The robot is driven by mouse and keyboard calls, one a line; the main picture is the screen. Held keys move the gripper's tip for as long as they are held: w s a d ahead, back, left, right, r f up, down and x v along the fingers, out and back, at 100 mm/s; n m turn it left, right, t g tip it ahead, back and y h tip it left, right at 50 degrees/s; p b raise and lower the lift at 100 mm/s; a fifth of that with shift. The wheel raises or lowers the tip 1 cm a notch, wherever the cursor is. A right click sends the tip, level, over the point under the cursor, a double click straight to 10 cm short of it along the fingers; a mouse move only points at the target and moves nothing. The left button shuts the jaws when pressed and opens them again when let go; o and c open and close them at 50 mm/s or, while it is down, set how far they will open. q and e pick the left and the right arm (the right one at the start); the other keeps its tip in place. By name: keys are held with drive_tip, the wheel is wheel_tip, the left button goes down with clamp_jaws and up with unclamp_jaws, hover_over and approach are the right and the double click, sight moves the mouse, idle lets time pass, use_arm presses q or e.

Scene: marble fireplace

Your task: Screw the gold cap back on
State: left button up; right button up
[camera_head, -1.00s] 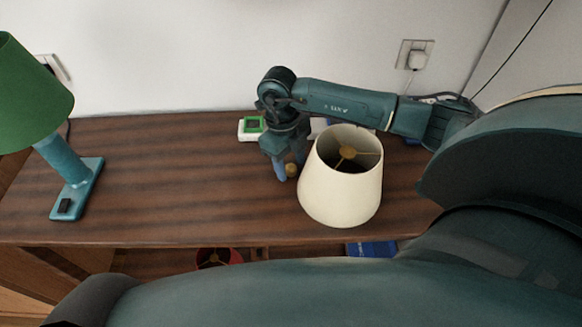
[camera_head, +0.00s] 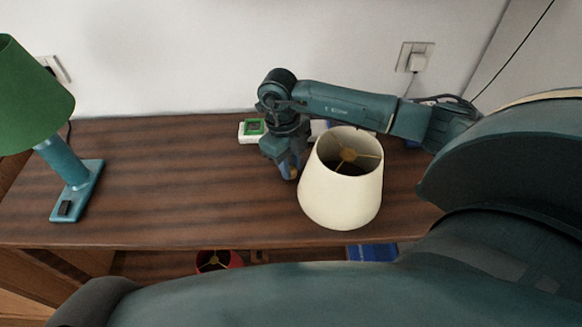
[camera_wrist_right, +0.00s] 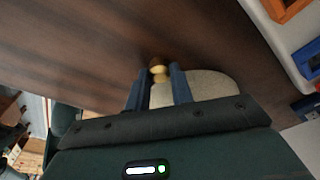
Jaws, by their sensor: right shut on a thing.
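The gold cap (camera_head: 294,174) shows as a small gold piece at my right gripper (camera_head: 289,172), low over the brown wooden top. In the right wrist view the cap (camera_wrist_right: 158,73) sits between the tips of the two blue fingers, and my right gripper (camera_wrist_right: 158,80) is shut on it. What lies under the cap is hidden. A lamp with a cream shade (camera_head: 335,195) stands just right of the gripper; its open top shows a gold centre fitting. The shade (camera_wrist_right: 208,88) also shows behind the fingers in the wrist view. My left gripper is out of view.
A green-shaded lamp (camera_head: 65,165) stands at the left. A white-and-green box (camera_head: 251,130) lies behind the gripper near the wall. The wooden top (camera_head: 180,180) is clear between lamp and gripper. A red shade (camera_head: 218,261) and blue item (camera_head: 370,252) sit lower down.

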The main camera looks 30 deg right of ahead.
wheel_tip(320, 180, up, 10)
idle(0.5)
drive_tip(key=s+a+n+t, duration=0.1)
drive_tip(key=a+n, duration=0.2)
drive_tip(key=n, duration=1.3)
drive_tip(key=s+a+r+n+t, duration=0.1)
drive_tip(key=a+n, duration=0.3)
drive_tip(key=n, duration=1.2)
drive_tip(key=shift+s+n+t, duration=0.4)
drive_tip(key=shift+s+t, duration=0.35)
drive_tip(key=shift+t, duration=0.05)
